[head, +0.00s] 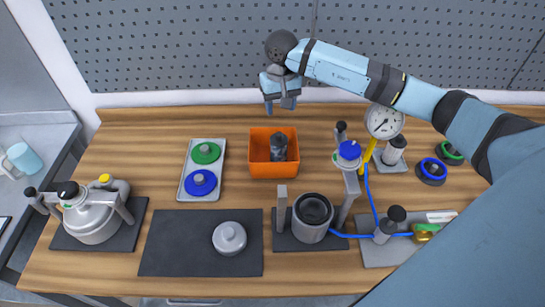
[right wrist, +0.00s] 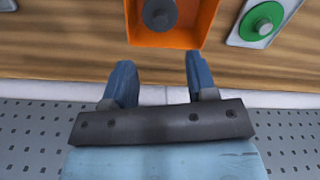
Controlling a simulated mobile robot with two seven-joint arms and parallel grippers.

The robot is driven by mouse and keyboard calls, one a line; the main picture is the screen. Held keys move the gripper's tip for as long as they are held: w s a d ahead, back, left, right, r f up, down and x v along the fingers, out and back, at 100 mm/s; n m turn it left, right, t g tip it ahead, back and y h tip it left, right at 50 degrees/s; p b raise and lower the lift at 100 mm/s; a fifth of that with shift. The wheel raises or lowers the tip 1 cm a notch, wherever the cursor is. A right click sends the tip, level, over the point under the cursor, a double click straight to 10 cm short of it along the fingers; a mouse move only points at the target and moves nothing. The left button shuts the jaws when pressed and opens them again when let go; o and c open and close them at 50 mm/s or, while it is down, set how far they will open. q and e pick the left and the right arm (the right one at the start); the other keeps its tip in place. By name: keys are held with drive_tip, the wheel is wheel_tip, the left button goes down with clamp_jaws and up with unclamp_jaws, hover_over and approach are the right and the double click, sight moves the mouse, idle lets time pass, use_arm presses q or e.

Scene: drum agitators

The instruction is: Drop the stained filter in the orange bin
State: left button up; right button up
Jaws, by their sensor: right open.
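The orange bin (head: 258,172) stands at the back middle of the wooden table. A dark grey knobbed piece, which looks like the stained filter (head: 278,147), is inside it, and it also shows in the right wrist view (right wrist: 160,14). My right gripper (head: 281,106) is open and empty. It hangs behind the bin, near the table's back edge, apart from the filter. In the right wrist view its two blue fingers (right wrist: 160,72) are spread, with the bin (right wrist: 165,40) beyond them. My left gripper is not in view.
A grey tray (head: 187,170) with green and blue knobbed discs lies left of the bin. A grey lid (head: 229,238) sits on a dark mat (head: 165,245). An open cylindrical housing (head: 310,228), a pressure gauge (head: 384,122) and a kettle-like vessel (head: 92,220) also stand on the table. A perforated wall rises behind.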

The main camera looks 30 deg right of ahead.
wheel_tip(320, 180, up, 8)
drive_tip(key=b, duration=0.1)
drive_tip(key=shift+f, duration=0.15)
idle(0.4)
